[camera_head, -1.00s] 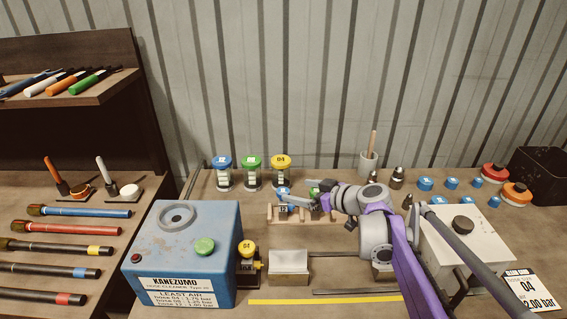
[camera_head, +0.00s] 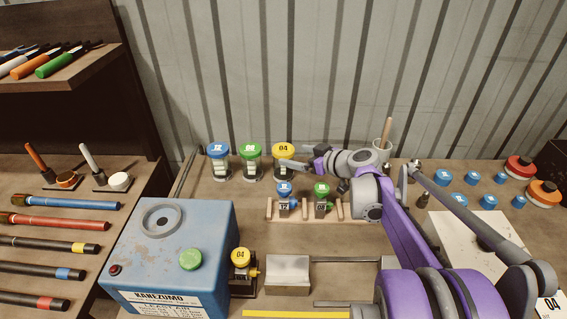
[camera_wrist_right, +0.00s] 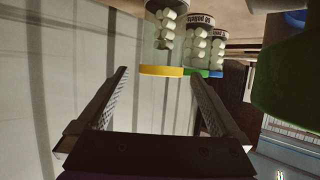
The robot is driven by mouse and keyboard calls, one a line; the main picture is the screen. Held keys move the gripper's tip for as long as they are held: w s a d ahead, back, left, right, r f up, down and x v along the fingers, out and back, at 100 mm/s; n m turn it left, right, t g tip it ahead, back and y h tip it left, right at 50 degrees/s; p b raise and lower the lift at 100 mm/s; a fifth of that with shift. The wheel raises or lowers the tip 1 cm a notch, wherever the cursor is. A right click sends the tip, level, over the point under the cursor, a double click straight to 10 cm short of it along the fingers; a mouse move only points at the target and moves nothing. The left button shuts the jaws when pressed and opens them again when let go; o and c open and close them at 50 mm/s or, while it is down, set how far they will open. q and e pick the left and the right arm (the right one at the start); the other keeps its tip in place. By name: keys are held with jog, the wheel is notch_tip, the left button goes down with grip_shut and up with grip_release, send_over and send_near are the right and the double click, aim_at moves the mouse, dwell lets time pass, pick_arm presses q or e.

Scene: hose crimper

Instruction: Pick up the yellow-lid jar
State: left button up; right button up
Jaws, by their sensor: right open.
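The yellow-lid jar (camera_head: 284,149) stands at the back of the bench, right of the green-lid jar (camera_head: 251,150) and blue-lid jar (camera_head: 218,149). My right gripper (camera_head: 296,157) is open beside it, with a finger across the front of the jar, just below the lid. In the right wrist view the picture is upside down. The yellow lid (camera_wrist_right: 162,71) shows between the spread fingers (camera_wrist_right: 159,76), toward their tips, with white pellets above it. I cannot tell whether a finger touches the jar. My left gripper is out of view.
A small wooden rack (camera_head: 270,211) with blue-topped and green-topped pieces stands in front of the jars. A pale cup (camera_head: 382,150) with a stick stands behind my right arm. The blue cleaner box (camera_head: 215,225) is at the front left.

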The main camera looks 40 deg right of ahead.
aim_at(283, 152)
jog(key=x, duration=0.6)
jog(key=shift+w+a, duration=0.15)
jog(key=shift+w, duration=0.05)
jog(key=c, duration=1.3)
jog(key=shift+c, duration=0.3)
jog(key=shift+r, duration=0.1)
